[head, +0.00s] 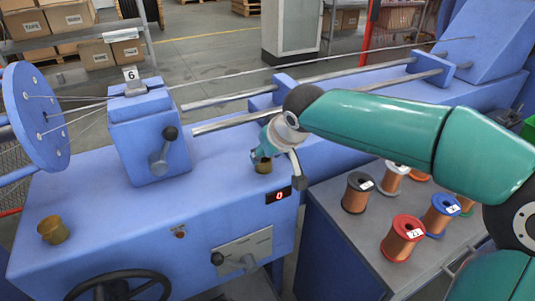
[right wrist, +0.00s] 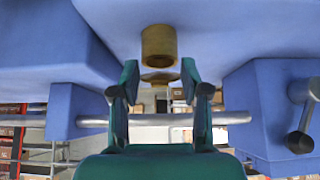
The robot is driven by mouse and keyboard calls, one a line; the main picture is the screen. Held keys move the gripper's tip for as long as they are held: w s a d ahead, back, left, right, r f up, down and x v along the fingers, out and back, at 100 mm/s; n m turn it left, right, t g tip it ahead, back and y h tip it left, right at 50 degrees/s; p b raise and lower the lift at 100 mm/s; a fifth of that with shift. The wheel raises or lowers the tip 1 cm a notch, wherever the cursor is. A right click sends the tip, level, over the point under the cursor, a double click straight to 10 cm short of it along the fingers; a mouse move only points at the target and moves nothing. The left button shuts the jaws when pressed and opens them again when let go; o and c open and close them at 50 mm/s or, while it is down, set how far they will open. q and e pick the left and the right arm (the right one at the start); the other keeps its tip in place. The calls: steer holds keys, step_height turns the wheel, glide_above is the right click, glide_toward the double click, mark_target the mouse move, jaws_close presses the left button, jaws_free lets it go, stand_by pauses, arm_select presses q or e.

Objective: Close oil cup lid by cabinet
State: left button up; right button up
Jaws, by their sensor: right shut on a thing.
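The gripper is shut on the lid. A narrow gap shows between lid and cup; whether they touch is unclear. My left gripper is out of view.
Another brass cup (head: 53,230) stands at the machine's left front. A blue block with a crank (head: 160,158), steel rods (head: 237,120) and a red display (head: 278,196) are near the right gripper. Several wire spools (head: 402,238) stand on the cabinet.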

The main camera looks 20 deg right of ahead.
steer(key=o, duration=1.1)
steer(key=shift+o, duration=0.2)
steer(key=shift+s, duration=0.1)
steer(key=v, duration=1.2)
